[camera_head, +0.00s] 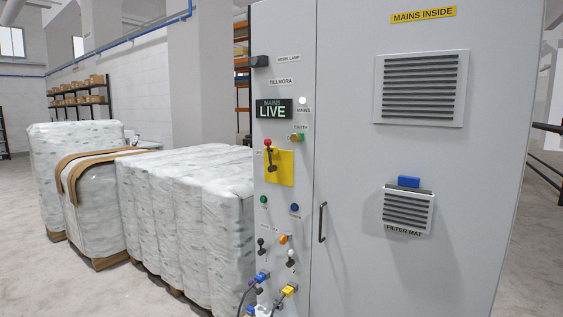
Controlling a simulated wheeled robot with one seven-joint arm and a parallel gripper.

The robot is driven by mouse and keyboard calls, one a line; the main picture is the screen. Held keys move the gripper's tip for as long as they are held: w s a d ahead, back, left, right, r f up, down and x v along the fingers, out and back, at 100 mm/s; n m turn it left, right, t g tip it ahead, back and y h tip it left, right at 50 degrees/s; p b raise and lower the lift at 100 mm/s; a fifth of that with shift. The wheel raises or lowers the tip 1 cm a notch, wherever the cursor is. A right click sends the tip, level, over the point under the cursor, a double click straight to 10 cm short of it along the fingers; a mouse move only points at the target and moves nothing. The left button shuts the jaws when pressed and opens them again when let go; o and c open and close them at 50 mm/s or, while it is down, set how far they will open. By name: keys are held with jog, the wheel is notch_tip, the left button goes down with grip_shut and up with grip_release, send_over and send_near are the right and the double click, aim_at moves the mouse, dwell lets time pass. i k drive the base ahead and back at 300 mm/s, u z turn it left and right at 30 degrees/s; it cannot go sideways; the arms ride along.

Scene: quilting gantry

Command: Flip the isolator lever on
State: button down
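The isolator lever (271,160) is a dark handle with a red knob (267,142) at its upper end. It sits on a yellow plate (287,168) on the left part of the grey cabinet front. The knob end points up, and the lever looks close to upright. Above it a small display (274,109) reads "MAINS LIVE" in pale green letters. A white round lamp (302,100) beside the display looks bright. My gripper is not in this view.
The grey cabinet (345,200) fills the right side, with a door handle (322,222) and vents. Below the lever are buttons, small dark levers (261,245) and blue and yellow plugs with cables. Wrapped pallets (190,205) stand close at the left. Floor shows at lower left.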

aim_at(267, 142)
jog(key=z, duration=1.95)
jog(key=k, duration=1.2)
jog(key=u, duration=1.95)
jog(key=i, duration=1)
